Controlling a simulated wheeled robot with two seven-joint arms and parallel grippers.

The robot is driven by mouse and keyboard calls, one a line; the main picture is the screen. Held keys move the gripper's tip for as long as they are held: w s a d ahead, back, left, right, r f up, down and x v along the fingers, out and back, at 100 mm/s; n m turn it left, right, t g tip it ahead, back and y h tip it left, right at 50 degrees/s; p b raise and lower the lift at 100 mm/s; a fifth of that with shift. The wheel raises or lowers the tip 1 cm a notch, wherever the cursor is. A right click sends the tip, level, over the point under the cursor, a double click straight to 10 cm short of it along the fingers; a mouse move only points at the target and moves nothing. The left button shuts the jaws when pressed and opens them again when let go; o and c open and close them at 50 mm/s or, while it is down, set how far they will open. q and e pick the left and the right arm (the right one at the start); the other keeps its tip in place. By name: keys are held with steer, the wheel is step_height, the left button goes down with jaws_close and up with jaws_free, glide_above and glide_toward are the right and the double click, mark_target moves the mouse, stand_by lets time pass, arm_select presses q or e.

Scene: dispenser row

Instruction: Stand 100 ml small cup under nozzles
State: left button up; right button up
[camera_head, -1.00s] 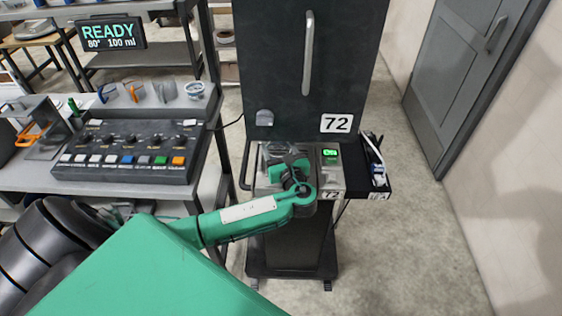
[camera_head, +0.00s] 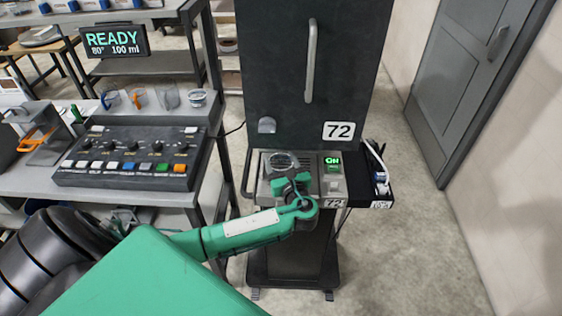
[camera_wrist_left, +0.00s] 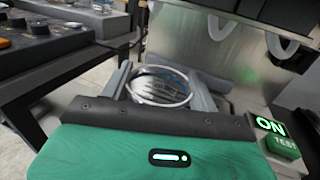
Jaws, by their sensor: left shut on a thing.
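A clear small cup (camera_wrist_left: 158,88) is between the two fingers of my left gripper (camera_wrist_left: 165,85) in the left wrist view. The gripper is shut on it. My right gripper is not in view.
A green lit ON button (camera_head: 332,161) sits right of the cup. A dark side tray (camera_head: 378,180) is on the dispenser's right. A control panel (camera_head: 130,155), more cups (camera_head: 168,97) and a READY display (camera_head: 114,40) stand at the left.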

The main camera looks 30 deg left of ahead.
arm_select(q)
steer(key=shift+f, duration=0.35)
steer(key=o, duration=0.8)
steer(key=shift+c, duration=0.2)
steer(key=shift+o, duration=1.4)
steer(key=b+v, duration=0.3)
steer(key=v, duration=1)
steer(key=shift+s+d, duration=0.25)
steer(key=shift+s, duration=0.05)
